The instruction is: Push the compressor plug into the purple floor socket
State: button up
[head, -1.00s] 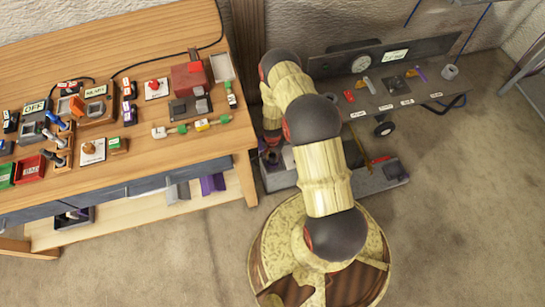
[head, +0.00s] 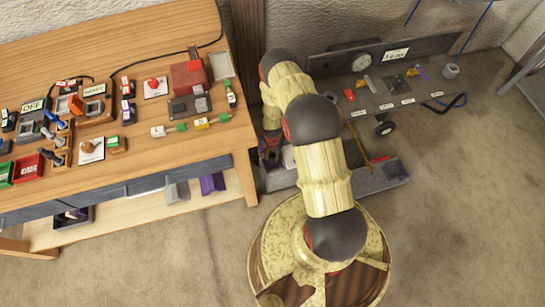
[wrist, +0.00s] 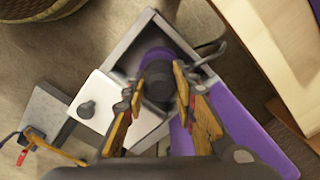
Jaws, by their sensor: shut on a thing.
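My gripper (wrist: 160,108) is shut on the dark grey compressor plug (wrist: 155,88), with one wooden finger on each side. In the wrist view the plug is in line with the purple floor socket (wrist: 151,58), whose round purple body shows just beyond it. The plug covers much of the socket, so I cannot tell whether it is inside or just above it. The socket sits in a grey metal floor box (wrist: 119,49). In the head view the floor box (head: 385,179) is partly behind my arm, and the plug and socket cannot be made out.
Beside the socket are a white plate with a grey knob (wrist: 86,109) and a purple panel (wrist: 230,132). A wooden workbench (head: 215,145) with switches stands to the left. A grey shelf (head: 430,85) with small items is at the back right. The floor at the right is clear.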

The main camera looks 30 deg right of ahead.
jog(key=shift+f+b, duration=0.3)
jog(key=shift+f, duration=0.05)
dwell(0.3)
jog(key=o, duration=1.1)
jog(key=o, duration=0.4)
jog(key=shift+o, duration=1)
jog(key=shift+r, duration=0.15)
jog(key=shift+r+p, duration=2.35)
jog(key=shift+r, duration=1.3)
